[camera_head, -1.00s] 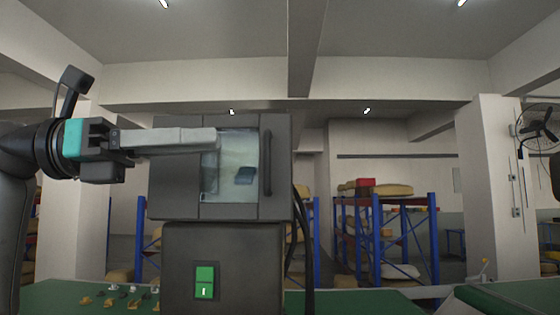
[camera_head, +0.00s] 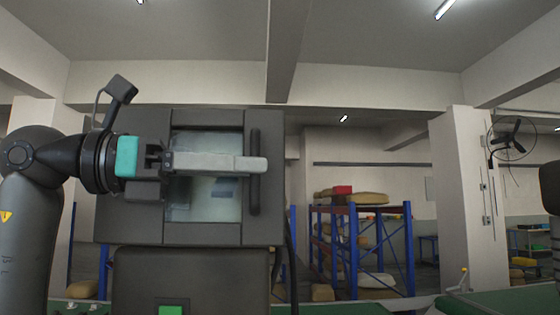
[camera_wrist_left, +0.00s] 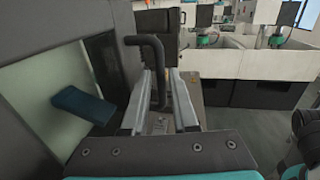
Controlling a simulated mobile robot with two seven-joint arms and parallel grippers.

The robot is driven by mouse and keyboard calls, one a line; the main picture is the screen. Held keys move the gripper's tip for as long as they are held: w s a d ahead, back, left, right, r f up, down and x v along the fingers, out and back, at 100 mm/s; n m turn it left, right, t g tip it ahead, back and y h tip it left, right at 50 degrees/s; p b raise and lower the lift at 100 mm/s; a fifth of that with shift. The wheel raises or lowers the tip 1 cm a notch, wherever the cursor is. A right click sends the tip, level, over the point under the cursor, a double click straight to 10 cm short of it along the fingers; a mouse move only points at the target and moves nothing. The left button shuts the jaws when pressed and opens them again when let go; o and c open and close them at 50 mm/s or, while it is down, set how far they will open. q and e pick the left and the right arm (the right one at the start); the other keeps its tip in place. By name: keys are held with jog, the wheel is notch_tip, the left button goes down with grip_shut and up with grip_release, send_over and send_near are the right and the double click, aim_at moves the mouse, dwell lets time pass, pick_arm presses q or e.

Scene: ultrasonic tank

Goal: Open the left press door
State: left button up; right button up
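The press is a dark grey box whose door (camera_head: 158,200) has a glass window (camera_head: 215,206) and a black vertical handle (camera_head: 254,199) at its right side. My left gripper (camera_head: 262,164) reaches across the window from the left, its fingertips over the middle of the handle. In the left wrist view the two fingers (camera_wrist_left: 161,72) are apart, with the handle (camera_wrist_left: 153,50) showing in the gap between them. I cannot tell whether either finger touches it. The door looks closed. My right gripper is not in view.
A dark blue block (camera_wrist_left: 84,105) shows behind the window. Blue racks (camera_head: 352,250) with sacks stand at the back right. A green-topped table (camera_head: 340,308) runs below. Space right of the handle is free.

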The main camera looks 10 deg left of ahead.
aim_at(280, 169)
pick_arm(q)
jog(key=x, duration=0.5)
jog(key=shift+p, duration=0.3)
grip_shut()
dwell(1.1)
